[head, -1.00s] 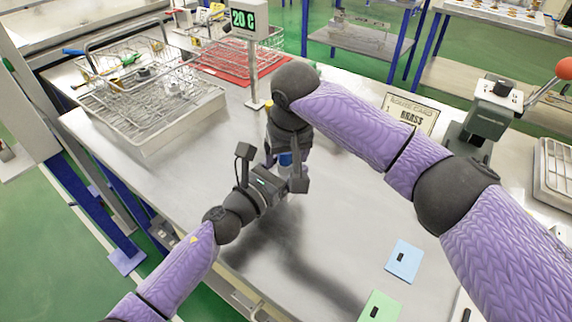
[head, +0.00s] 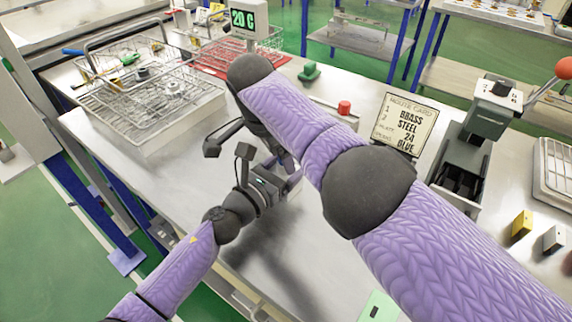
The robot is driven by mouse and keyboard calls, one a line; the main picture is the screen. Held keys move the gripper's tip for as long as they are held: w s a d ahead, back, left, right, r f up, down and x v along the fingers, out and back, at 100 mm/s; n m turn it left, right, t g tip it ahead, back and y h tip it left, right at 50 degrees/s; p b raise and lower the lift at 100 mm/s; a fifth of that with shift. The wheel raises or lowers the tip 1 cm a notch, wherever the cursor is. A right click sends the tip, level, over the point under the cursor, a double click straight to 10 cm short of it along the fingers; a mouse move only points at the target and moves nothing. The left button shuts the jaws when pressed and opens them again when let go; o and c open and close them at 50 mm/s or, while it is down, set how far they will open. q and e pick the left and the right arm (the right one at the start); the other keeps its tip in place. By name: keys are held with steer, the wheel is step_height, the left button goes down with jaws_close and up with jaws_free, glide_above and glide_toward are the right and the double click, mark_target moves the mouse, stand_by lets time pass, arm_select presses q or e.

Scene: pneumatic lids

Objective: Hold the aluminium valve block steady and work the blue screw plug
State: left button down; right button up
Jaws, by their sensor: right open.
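My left gripper (head: 270,184) is low over the steel bench, its two dark fingers standing apart. Whether the aluminium valve block is between them I cannot tell; the block is hidden behind my arms and grippers. The blue screw plug is not visible either. My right gripper (head: 228,136) is above and behind the left one, close to it, tilted, with one finger sticking out to the left. It is open, and I see nothing in it.
A wire basket (head: 150,88) with parts stands at back left, beside a display (head: 243,20) on a post. Yellow (head: 521,223) and grey (head: 554,238) blocks lie at right. The bench's front left is clear.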

jaws_close()
steer(key=n, duration=0.3)
steer(key=n+t, duration=0.1)
steer(key=n, duration=0.1)
steer(key=shift+s+d+y, duration=0.2)
steer(key=shift+d+y, duration=0.1)
steer(key=shift+y, duration=0.1)
steer(key=n, duration=0.3)
steer(key=shift+y, duration=0.3)
steer(key=n, duration=0.2)
steer(key=n+y, duration=0.1)
steer(key=n, duration=0.1)
steer(key=d+n, duration=0.1)
steer(key=n, duration=0.1)
steer(key=shift+n+y, duration=0.3)
steer(key=shift+y, duration=0.1)
steer(key=shift+n, duration=0.7)
